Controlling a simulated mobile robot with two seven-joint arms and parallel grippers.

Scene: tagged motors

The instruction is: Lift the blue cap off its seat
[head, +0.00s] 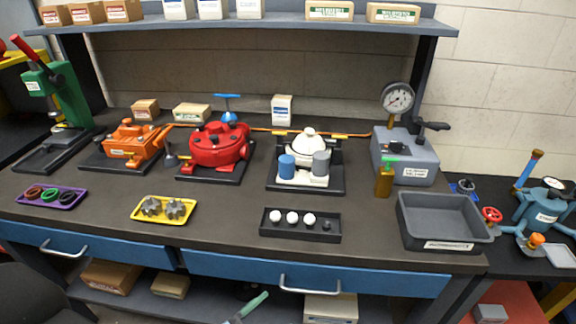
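The blue cap (286,167) is a short blue cylinder. It stands upright at the front left of a white motor body (313,152) on a black base plate (274,187). A grey cylinder (321,164) stands just right of it on the same unit, with a small gap between. The blue cap's lower edge meets the white body, and the seat under it is hidden. Neither of my grippers shows in the head view, so nothing is seen touching the cap.
A black tray (263,232) with white balls lies in front. An empty grey bin (406,222) stands right. A red motor (219,146) is left of the white one, and a green-topped bottle (384,182) is right. An overhead shelf (240,27) spans the back.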

